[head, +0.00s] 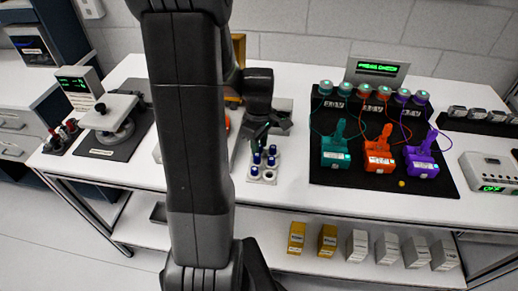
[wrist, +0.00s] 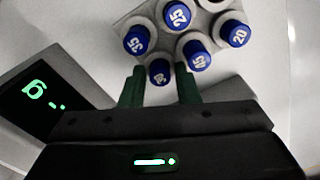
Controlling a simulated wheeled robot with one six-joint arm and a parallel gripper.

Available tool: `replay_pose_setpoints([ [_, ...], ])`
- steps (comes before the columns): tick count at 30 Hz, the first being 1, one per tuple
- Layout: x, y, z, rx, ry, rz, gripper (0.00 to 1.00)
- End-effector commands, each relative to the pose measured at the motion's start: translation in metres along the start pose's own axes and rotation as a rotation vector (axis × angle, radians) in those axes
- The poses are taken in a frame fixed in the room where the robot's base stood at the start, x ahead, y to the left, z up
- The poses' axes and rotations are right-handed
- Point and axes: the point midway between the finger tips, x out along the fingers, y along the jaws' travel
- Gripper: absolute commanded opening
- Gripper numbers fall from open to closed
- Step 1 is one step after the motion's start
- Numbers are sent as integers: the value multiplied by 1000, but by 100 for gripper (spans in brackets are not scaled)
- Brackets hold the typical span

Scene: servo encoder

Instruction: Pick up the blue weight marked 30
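Several blue-capped weights stand in a light holder (wrist: 218,7), which also shows in the head view (head: 262,180). In the wrist view, the weight whose mark looks like 30 (wrist: 159,72) is nearest my gripper (wrist: 160,78). My gripper is open, with one green finger on each side of that weight and narrow gaps visible. Neighbouring weights are marked 35 (wrist: 137,40), 25 (wrist: 177,15) and 20 (wrist: 234,33); another (wrist: 197,55) has a less clear mark. In the head view, my gripper (head: 261,137) is above the holder's back part and partly hides the weights.
A balance with a green display (wrist: 35,92) is left of my gripper. Close neighbouring weights crowd the holder. On the table to the right, a black mat (head: 325,177) carries teal, orange and purple devices.

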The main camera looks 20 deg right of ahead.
Motion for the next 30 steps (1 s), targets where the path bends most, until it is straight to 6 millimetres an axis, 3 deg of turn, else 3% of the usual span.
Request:
replay_pose_setpoints([
  [1, 0, 0, 0, 0, 0, 0, 19],
  [4, 0, 0, 0, 0, 0, 0, 0],
  [14, -4, 0, 0, 0, 0, 1, 0],
  [30, -92, 0, 0, 1, 1, 2, 0],
])
